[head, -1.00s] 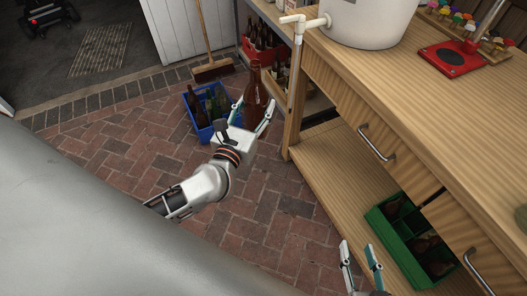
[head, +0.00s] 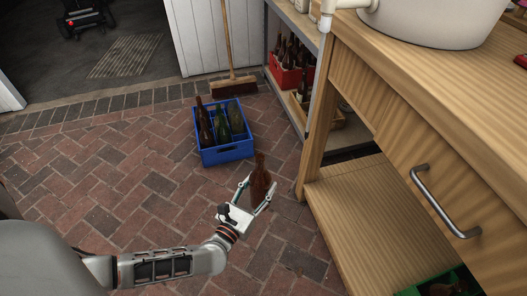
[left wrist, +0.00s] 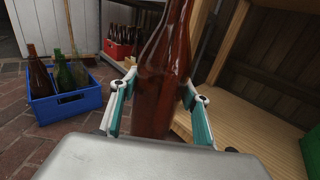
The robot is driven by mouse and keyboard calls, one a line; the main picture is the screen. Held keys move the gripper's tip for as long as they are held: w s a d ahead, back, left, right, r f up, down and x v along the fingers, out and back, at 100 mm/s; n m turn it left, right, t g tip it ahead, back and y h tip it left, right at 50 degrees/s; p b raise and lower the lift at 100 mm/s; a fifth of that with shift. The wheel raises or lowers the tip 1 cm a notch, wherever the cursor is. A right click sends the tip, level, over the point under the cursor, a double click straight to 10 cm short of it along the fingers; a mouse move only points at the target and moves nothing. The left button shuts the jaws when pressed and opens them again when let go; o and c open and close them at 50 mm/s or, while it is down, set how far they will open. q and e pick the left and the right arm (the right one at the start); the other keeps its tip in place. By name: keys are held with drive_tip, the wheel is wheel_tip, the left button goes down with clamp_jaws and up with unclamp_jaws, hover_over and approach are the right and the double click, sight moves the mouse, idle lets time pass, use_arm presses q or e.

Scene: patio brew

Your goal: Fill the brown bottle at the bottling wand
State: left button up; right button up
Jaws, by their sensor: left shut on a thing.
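The brown bottle (head: 260,180) is upright between the fingers of my left gripper (head: 256,197), which is shut on it above the brick floor. In the left wrist view the bottle (left wrist: 165,75) stands between the two teal-padded fingers (left wrist: 158,112); its top is cut off by the frame. The white bottling wand (head: 326,18) hangs from the spigot of the white bucket (head: 435,18) at the bench edge, up and to the right of the bottle. My right gripper is out of view.
A blue crate (head: 228,154) with several bottles stands on the floor behind the gripper. The wooden bench (head: 390,95) with its drawer handle (head: 440,200) and lower shelf (head: 350,205) fills the right. A red crate (head: 287,77) sits on a rack; a broom (head: 233,87) leans behind.

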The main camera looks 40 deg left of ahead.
use_arm(q)
drive_tip(key=shift+w+d+r, duration=0.3)
drive_tip(key=shift+w+d, duration=0.1)
drive_tip(key=shift+w, duration=0.2)
drive_tip(key=w+d, duration=0.7)
drive_tip(key=w, duration=0.2)
drive_tip(key=shift+b, duration=0.4)
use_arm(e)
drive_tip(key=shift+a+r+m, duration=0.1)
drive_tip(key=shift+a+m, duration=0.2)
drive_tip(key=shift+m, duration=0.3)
use_arm(q)
drive_tip(key=shift+d, duration=0.1)
